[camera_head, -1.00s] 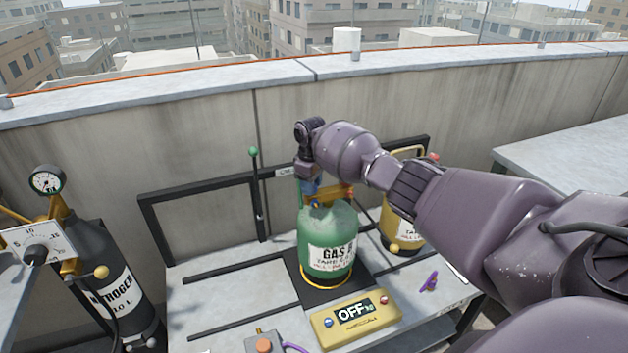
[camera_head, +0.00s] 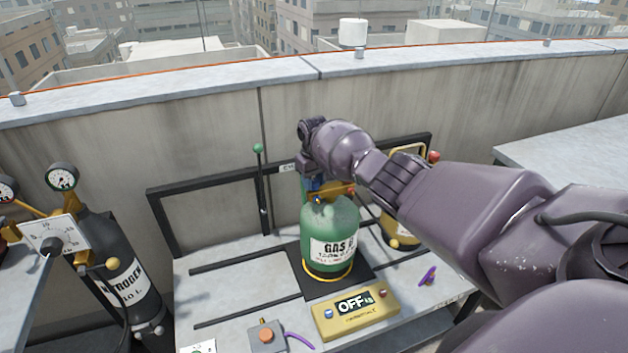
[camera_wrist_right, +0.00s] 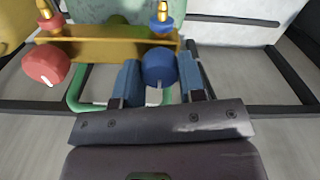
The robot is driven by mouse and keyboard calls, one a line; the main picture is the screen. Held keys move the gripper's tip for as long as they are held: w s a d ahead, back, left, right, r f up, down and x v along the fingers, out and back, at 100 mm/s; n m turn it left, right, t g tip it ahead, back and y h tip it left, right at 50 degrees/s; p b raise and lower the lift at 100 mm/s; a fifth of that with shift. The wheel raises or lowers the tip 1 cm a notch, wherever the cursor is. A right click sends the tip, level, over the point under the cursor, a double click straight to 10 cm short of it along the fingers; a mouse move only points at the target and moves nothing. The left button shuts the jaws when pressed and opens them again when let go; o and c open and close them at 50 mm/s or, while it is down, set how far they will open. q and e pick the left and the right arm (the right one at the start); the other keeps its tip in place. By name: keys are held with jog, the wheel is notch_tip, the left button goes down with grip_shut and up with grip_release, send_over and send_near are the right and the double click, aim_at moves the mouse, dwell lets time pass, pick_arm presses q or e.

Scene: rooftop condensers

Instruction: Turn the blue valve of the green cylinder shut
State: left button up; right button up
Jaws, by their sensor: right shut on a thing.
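The green cylinder (camera_head: 318,222), labelled GAS, stands upright on a black plate on the bench. My right gripper (camera_head: 311,187) is at its top, coming down from above. In the right wrist view the round blue valve (camera_wrist_right: 158,67) sits between the two blue fingertips of my right gripper (camera_wrist_right: 160,82), which is shut on it. A red valve (camera_wrist_right: 46,66) is at the other end of the brass manifold (camera_wrist_right: 105,48), clear of the fingers. In the head view my wrist hides part of the valve area. My left gripper is in neither view.
A yellow cylinder (camera_head: 393,228) stands right of the green one, partly behind my arm. A yellow scale display (camera_head: 356,313) reading OFF is in front. A black rack frame (camera_head: 205,186) and the parapet wall are behind. A dark nitrogen cylinder (camera_head: 128,285) stands left.

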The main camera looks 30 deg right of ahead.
aim_at(314, 181)
jog(key=shift+s+f, duration=0.1)
jog(key=o, duration=0.9)
jog(key=shift+o, duration=0.2)
jog(key=shift+r, duration=0.4)
notch_tip(314, 181, up, 9)
jog(key=shift+p, duration=1.2)
jog(key=shift+r, duration=0.6)
